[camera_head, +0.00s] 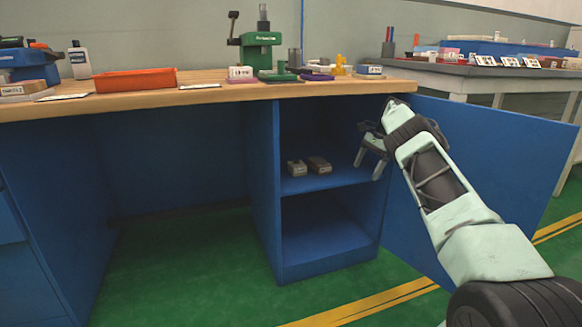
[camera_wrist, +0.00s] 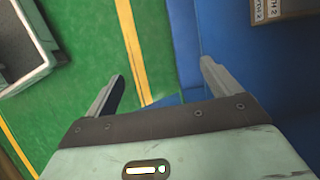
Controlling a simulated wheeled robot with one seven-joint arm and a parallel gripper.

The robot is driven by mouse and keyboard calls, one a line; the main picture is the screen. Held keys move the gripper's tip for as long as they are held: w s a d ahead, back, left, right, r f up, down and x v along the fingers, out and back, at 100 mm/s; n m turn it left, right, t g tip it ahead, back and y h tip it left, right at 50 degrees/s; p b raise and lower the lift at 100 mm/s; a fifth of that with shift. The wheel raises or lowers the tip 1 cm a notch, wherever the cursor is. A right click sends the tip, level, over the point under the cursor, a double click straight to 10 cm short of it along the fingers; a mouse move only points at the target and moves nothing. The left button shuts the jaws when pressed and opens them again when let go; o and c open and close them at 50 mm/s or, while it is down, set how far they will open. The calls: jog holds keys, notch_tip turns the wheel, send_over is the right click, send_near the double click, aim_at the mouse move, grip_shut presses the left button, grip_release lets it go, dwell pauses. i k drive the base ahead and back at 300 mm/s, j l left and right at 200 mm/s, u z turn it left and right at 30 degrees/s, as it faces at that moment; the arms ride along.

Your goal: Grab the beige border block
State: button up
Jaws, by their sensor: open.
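Two small blocks lie side by side on the upper shelf (camera_head: 340,178) of the open blue cabinet. The left one, a pale beige-grey block (camera_head: 297,168), looks most like the beige border block; the right one is a darker brown block (camera_head: 319,164). My gripper (camera_head: 367,170) is open and empty at the right side of the cabinet opening, to the right of both blocks and apart from them. In the wrist view, nothing lies between my fingers (camera_wrist: 162,70). A brownish labelled object (camera_wrist: 280,9) is cut off at the top right; I cannot tell which block it is.
The blue cabinet door (camera_head: 490,150) stands open behind my arm. A blue divider (camera_head: 263,170) bounds the shelf on the left. The wooden worktop (camera_head: 215,94) above holds an orange tray (camera_head: 135,80) and a green press (camera_head: 258,48). The wrist view shows a grey bin (camera_wrist: 30,45).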

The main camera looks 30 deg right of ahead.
aim_at(299, 169)
jog(key=i, duration=0.75)
jog(key=j, duration=0.45)
jog(key=i+u, duration=0.05)
